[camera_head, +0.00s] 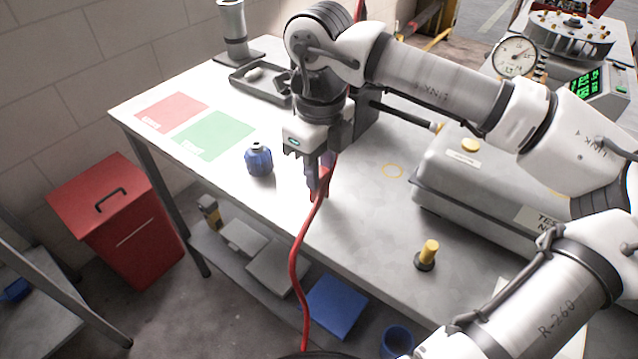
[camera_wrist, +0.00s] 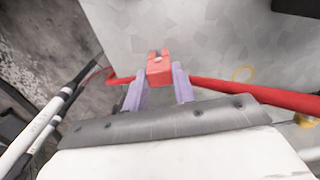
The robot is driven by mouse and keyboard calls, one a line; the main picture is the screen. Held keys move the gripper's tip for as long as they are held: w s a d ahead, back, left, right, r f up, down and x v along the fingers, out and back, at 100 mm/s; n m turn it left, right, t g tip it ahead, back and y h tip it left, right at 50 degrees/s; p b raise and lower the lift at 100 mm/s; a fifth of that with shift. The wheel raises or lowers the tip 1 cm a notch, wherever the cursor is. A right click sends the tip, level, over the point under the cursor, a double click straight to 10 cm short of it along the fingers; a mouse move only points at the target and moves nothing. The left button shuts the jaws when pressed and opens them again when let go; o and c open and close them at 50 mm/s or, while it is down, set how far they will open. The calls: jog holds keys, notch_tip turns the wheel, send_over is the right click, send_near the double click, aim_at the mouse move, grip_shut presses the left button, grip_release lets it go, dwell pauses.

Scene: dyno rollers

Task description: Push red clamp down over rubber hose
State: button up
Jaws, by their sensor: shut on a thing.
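My gripper (camera_head: 319,182) points down over the work table, and its purple fingers (camera_wrist: 159,90) are shut on the red clamp (camera_wrist: 159,69). The clamp is a small red block with a notch in its far end, and it sits between the fingertips. The red rubber hose (camera_wrist: 255,93) runs across the wrist view on both sides of the clamp. In the head view the hose (camera_head: 299,250) passes by the fingertips and hangs over the table's front edge. The clamp is hard to tell from the hose there. Whether the clamp is seated around the hose cannot be told.
A blue bottle (camera_head: 259,160) stands left of my gripper, near red (camera_head: 170,110) and green (camera_head: 215,134) mats. A grey case (camera_head: 475,180) lies to the right. A yellow-topped knob (camera_head: 428,253) stands near the front edge. A black tray (camera_head: 262,84) lies behind.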

jog(key=shift+r+p, duration=2.7)
jog(key=shift+r, duration=1.85)
notch_tip(320, 180, up, 10)
jog(key=p, duration=1)
jog(key=shift+r, duration=0.15)
